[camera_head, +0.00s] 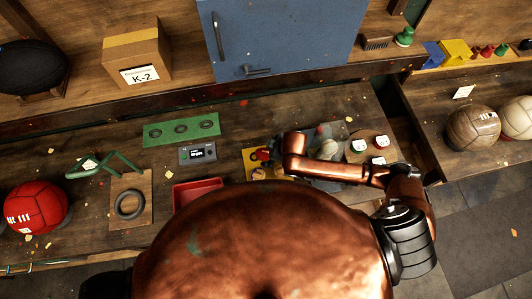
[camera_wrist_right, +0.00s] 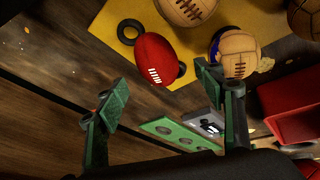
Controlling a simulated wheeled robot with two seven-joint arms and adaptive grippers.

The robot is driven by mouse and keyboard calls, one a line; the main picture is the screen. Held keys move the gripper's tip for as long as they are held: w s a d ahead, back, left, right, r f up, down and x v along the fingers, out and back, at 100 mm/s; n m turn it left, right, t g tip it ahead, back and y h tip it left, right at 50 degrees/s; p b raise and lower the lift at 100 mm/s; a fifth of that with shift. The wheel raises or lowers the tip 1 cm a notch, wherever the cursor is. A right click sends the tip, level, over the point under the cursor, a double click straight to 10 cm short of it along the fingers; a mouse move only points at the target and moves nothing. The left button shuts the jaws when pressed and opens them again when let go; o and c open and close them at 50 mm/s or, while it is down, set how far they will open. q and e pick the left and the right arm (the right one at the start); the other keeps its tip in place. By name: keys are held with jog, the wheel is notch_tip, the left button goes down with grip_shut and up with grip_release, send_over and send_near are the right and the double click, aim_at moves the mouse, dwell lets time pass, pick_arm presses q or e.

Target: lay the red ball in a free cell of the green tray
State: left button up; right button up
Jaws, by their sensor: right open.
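The red ball (camera_wrist_right: 156,60) is oval with white lacing; in the right wrist view it rests at the edge of a yellow mat (camera_wrist_right: 105,32), against a dark ring. In the head view it shows small beside my arm (camera_head: 262,155). The green tray (camera_head: 158,140) lies further back to the left, with three dark ring-shaped cells and no ball visible in them. It also shows in the wrist view (camera_wrist_right: 163,124). My right gripper (camera_wrist_right: 162,82) has its green fingers spread, with nothing between them; the red ball is beyond the fingertips. My left gripper is out of view.
A grey labelled box (camera_head: 198,153) lies between the green tray and the yellow mat. A red bin (camera_head: 190,190) stands in front. Tan balls (camera_wrist_right: 238,50) lie near the red ball. A larger red ball (camera_head: 36,207) and a green frame (camera_head: 100,165) are at left.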

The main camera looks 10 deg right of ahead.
jog(key=x, duration=0.2)
jog(key=p+x, duration=0.1)
jog(key=x, duration=0.2)
jog(key=shift+d+f, duration=0.15)
jog(key=shift+d, duration=0.05)
jog(key=c, duration=1.4)
jog(key=shift+w, duration=0.1)
jog(key=shift+r, duration=0.5)
notch_tip(320, 180, up, 2)
jog(key=shift+r+b, duration=0.25)
jog(key=shift+b, duration=0.35)
jog(key=s+a+r, duration=0.3)
jog(key=s+r, duration=0.7)
jog(key=s, duration=0.4)
jog(key=m+t+h+b, duration=0.1)
jog(key=m+h+b, duration=0.1)
jog(key=m+b, duration=0.4)
send_near(267, 153)
jog(key=d+n+b, duration=0.1)
jog(key=d, duration=0.1)
jog(key=w+d+r+m+h+b, duration=0.3)
jog(key=w+d+r+m+b, duration=0.2)
jog(key=w+d+m, duration=0.3)
jog(key=shift+r+g+b, duration=0.3)
jog(key=shift+r+b, duration=0.05)
jog(key=shift+b, duration=0.4)
